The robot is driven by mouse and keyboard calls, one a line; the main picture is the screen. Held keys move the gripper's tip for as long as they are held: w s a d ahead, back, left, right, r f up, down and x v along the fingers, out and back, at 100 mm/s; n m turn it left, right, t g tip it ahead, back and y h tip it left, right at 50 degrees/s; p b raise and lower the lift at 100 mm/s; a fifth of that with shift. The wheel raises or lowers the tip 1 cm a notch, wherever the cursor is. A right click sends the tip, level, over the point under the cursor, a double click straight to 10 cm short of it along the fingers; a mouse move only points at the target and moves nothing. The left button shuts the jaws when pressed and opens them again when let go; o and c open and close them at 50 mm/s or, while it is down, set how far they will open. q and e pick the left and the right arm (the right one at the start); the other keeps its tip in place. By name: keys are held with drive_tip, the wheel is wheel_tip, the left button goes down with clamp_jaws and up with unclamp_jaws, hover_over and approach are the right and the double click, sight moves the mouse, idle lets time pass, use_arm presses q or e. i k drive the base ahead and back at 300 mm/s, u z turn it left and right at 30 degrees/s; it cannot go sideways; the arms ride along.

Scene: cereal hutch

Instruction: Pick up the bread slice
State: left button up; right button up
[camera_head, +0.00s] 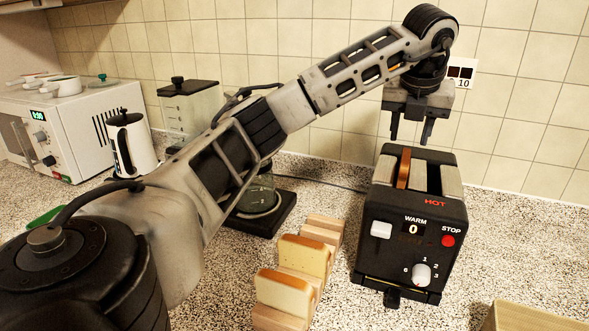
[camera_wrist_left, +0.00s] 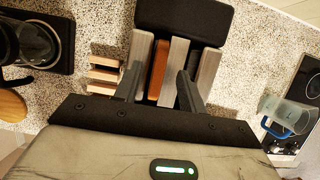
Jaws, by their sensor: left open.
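A browned bread slice (camera_head: 403,168) stands on edge in the left slot of the black toaster (camera_head: 412,200), its top edge showing above the slot. In the wrist view the slice (camera_wrist_left: 158,72) is a brown strip between metal slot walls. My left gripper (camera_head: 410,138) is open and empty, pointing down above the toaster. In the wrist view its fingers (camera_wrist_left: 159,80) lie on either side of the slice; I cannot tell the exact height between them. Two paler bread slices (camera_head: 305,254) (camera_head: 284,293) stand in a wooden rack (camera_head: 325,226). My right gripper is not in view.
The toaster reads HOT, WARM and 0. A tiled wall rises behind it. A glass carafe (camera_head: 258,193) on a black base, a white kettle (camera_head: 132,145) and a microwave (camera_head: 62,130) stand left. A woven box edge (camera_head: 535,318) is at lower right.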

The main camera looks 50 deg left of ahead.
sight(287, 293)
drive_tip(key=k, duration=0.95)
